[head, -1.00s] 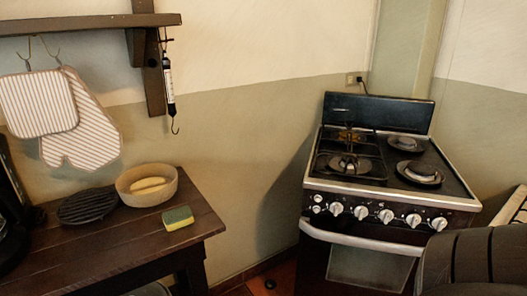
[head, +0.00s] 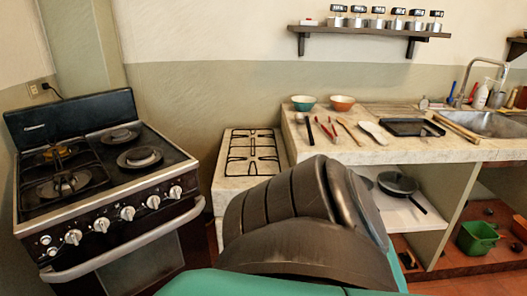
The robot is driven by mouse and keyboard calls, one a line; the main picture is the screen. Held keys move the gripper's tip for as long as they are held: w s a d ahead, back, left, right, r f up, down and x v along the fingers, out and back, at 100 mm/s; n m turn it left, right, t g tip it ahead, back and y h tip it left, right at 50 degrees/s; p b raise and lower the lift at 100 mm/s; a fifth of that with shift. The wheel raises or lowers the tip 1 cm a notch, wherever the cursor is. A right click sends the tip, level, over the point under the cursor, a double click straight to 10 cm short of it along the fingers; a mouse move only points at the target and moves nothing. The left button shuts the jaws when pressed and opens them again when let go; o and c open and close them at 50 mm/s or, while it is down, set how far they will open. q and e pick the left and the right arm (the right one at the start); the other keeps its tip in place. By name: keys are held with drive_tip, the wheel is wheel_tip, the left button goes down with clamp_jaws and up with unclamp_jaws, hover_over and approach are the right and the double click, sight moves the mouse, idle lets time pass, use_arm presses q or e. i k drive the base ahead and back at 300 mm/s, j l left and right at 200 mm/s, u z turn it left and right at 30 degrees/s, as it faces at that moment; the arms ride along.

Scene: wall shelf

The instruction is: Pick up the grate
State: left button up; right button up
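A dark wire grate (head: 62,172) lies over the left burners of the black stove on the left. Another black grate (head: 252,152) lies on the pale stone hob between the stove and the counter. I cannot tell which of them the task names. Both lie flat with nothing holding them. Neither of my grippers shows; a large dark ridged part of my own body fills the lower middle and hides the front of the hob.
The stove (head: 118,195) has knobs and a handle along its front. The stone counter (head: 365,155) holds two bowls, several utensils, a black tray (head: 411,128) and a sink (head: 485,123). A spice shelf (head: 370,31) hangs above. A pan (head: 398,184) sits below the counter.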

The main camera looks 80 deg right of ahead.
sight(239, 136)
drive_tip(key=z, duration=2.5)
drive_tip(key=u, duration=0.4)
drive_tip(key=l+u, duration=0.15)
drive_tip(key=u, duration=0.25)
drive_tip(key=i+l+u, duration=0.1)
drive_tip(key=u, duration=0.3)
drive_tip(key=l+u, duration=0.65)
drive_tip(key=l, duration=0.15)
drive_tip(key=l+u, duration=0.1)
drive_tip(key=l, duration=0.2)
drive_tip(key=k+l+u, duration=0.15)
drive_tip(key=l, duration=0.15)
drive_tip(key=k+l+u, duration=0.1)
drive_tip(key=l, duration=0.15)
drive_tip(key=k+l, duration=0.1)
drive_tip(key=l, duration=0.2)
drive_tip(key=l+u, duration=0.1)
drive_tip(key=l, duration=0.2)
drive_tip(key=k+l, duration=0.15)
drive_tip(key=l, duration=0.15)
